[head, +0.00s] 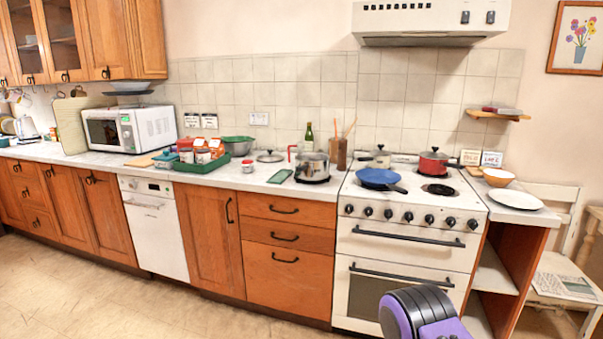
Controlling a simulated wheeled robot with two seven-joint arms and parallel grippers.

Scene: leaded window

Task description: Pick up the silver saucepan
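A silver saucepan (313,167) stands upright on the worktop, just left of the cooker, on what looks like a dark round base. A red handle shape (292,153) shows at its left side; I cannot tell whether it belongs to the saucepan. A second, greyish lidded pan (376,158) is at the back left of the hob. A purple and black part of mine shows at the bottom edge, in front of the oven and well away from the saucepan. Neither gripper can be made out in the head view.
The hob holds a blue pan (379,179) and a red pot (433,163). Near the saucepan are a loose lid (270,156), a green board (280,176), a bottle (309,137) and a utensil holder (338,153). A green tray (202,168) stands further left. The floor ahead is clear.

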